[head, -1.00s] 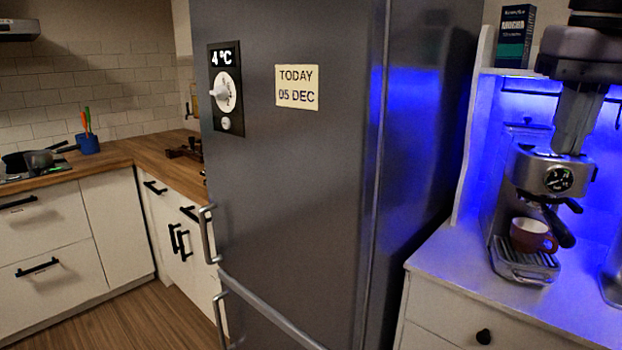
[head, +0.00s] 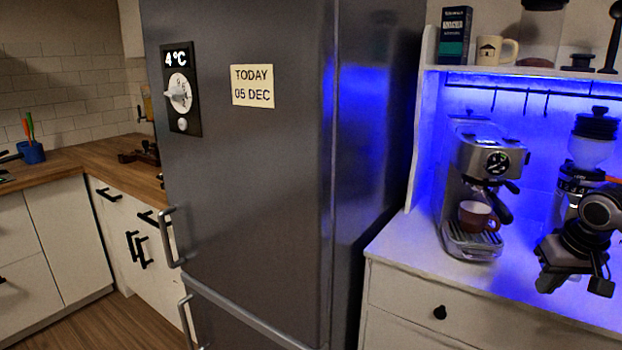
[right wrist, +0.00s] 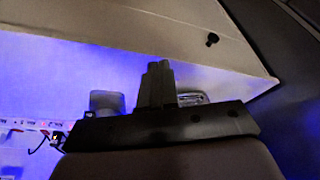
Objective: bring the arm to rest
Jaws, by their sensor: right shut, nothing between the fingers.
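My right gripper (head: 600,283) is at the right edge of the head view, in front of the cabinet and right of the espresso machine (head: 490,165). It is empty and apart from the machine. In the right wrist view its two dark fingers (right wrist: 156,84) are together with nothing between them. A red-brown cup (head: 474,217) stands on the machine's drip tray, under the brew head with its black handle. My left gripper is not in view.
The white cabinet top (head: 405,240) is clear left of the machine. A grinder (head: 590,150) stands behind my right arm. A tall grey fridge (head: 250,200) is left of the cabinet. A mug (head: 490,50) and a box (head: 454,35) are on the upper shelf.

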